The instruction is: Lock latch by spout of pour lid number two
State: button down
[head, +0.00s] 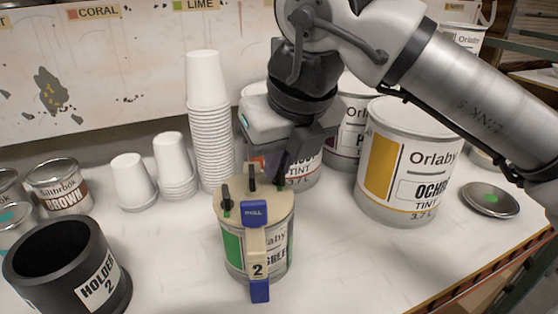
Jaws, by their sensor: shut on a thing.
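The pour lid number two (237,200) is a beige lid seated on a small can with a green label (232,247). Its front spout piece carries a blue PULL tab (254,213), a "2" mark and a blue lower end (260,291). Black upright latches stand around the lid's rim, one at the left (226,197) and one at the back middle (252,178). My gripper (279,172) reaches down from behind to the lid's right rim and is shut on a black latch there. The fingers mostly hide that latch, so its exact position is unclear.
A black holder marked 2 (107,268) stands at the front left. Paper cup stacks (203,120) stand behind the can on the left. Large tint cans, including an ochre one (409,165), stand behind and right. A loose metal lid (490,199) lies far right. The table's front right is clear.

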jog(key=shift+m+h+b, duration=0.3)
jog(key=shift+m+b, duration=0.1)
jog(key=shift+m, duration=0.4)
dwell(3.3)
dwell(0.6)
jog(key=c, duration=1.5)
grip_release()
jog(key=shift+c, duration=0.2)
jog(key=p+v, duration=0.8)
jog(key=v, duration=0.4)
jog(key=shift+s, duration=0.15)
